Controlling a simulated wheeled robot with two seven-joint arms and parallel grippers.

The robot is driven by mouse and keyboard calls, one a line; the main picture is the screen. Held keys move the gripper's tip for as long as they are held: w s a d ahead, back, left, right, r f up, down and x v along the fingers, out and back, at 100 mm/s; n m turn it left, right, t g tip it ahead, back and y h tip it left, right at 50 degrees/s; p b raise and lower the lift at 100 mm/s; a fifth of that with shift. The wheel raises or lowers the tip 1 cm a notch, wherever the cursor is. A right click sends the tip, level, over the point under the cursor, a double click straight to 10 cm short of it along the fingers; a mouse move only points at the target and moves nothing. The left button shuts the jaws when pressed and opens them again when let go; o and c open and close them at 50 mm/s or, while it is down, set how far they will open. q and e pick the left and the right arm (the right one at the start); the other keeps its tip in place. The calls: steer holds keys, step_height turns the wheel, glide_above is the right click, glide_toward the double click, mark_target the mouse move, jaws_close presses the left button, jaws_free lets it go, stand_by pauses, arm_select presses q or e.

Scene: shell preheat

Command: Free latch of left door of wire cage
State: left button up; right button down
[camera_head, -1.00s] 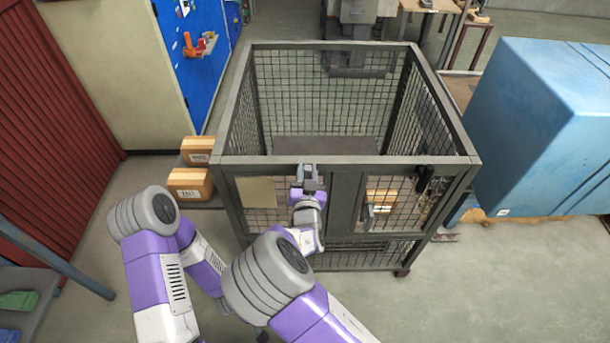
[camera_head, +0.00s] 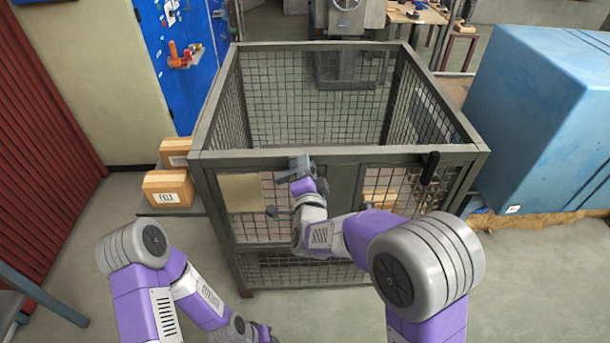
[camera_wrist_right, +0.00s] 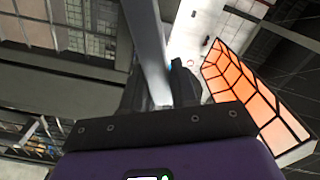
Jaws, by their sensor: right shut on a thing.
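The wire cage (camera_head: 215,153) is an open-topped dark grey frame with mesh walls, and its front faces me. Its left door (camera_head: 262,228) has a pale plate at upper left and stands in line with the front. My right gripper (camera_head: 302,168) is at the top rail above this door, shut on the latch, which it largely hides. In the right wrist view a grey bar (camera_wrist_right: 147,35) runs between the dark fingers (camera_wrist_right: 160,88). A black latch (camera_head: 430,168) shows upright on the right door. My left arm is low at bottom left; its gripper end (camera_head: 262,332) is unclear.
Cardboard boxes (camera_head: 168,188) stand left of the cage. A large blue cabinet (camera_head: 535,120) stands close on the right. A red corrugated wall (camera_head: 40,110) is at far left. The floor in front at right (camera_head: 540,270) is clear.

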steer(key=m, duration=0.2)
steer(key=shift+d+f+m, duration=0.15)
steer(key=shift+f+m, duration=0.15)
steer(key=shift+f, duration=0.1)
steer(key=shift+f+m, duration=0.3)
steer(key=shift+m, duration=0.9)
steer(key=shift+f, duration=0.1)
steer(key=c, duration=1)
jaws_free()
steer(key=shift+o, duration=0.2)
steer(key=s, duration=0.7)
steer(key=shift+s+p, duration=0.3)
steer(key=shift+s, duration=0.05)
